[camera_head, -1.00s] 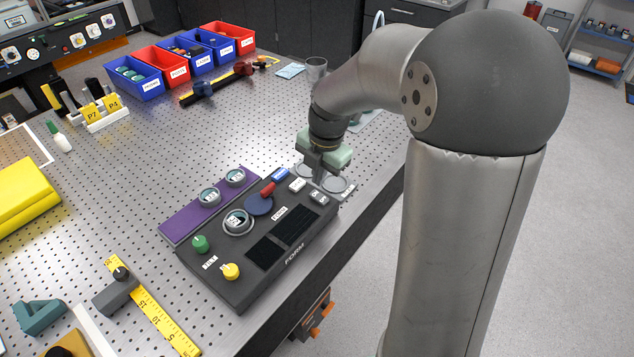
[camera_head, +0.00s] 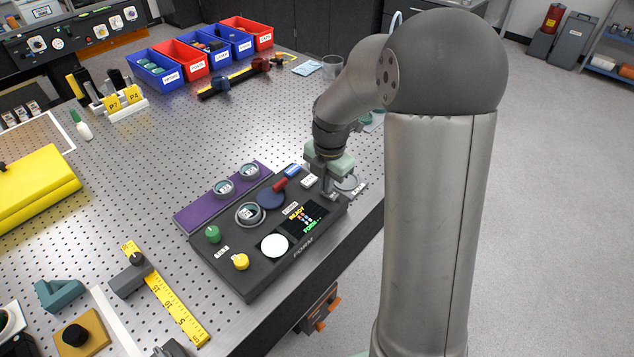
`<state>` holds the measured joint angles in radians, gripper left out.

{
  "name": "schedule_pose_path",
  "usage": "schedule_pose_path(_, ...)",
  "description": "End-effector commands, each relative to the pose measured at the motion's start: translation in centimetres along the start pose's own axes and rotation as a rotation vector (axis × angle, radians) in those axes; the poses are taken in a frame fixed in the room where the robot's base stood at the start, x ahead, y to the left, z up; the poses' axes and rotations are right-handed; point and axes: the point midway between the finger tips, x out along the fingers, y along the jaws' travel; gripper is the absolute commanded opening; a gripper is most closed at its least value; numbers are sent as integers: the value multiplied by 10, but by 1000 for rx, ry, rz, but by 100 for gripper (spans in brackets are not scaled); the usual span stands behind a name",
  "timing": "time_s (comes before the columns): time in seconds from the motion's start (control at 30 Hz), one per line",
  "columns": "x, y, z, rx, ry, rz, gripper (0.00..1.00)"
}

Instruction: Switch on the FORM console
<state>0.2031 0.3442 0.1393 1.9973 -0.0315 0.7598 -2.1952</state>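The FORM console (camera_head: 225,262) is a dark box near the front edge of the perforated table. Its small screen (camera_head: 305,217) is lit, with coloured text that includes "READY", and a round white display (camera_head: 274,246) glows beside it.
A yellow ruler (camera_head: 178,309) lies to the left. Blue and red bins (camera_head: 158,77) stand at the back.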

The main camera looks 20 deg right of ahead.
Motion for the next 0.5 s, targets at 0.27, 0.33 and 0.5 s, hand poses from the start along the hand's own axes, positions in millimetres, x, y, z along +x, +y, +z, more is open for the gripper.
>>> schedule_pose_path(0.27,8,-4,-6,-3,15,-10,0)
schedule_pose_path(0.33,8,-7,-6,-4,15,-10,0)
schedule_pose_path(0.5,7,-16,-6,-2,17,-13,0)
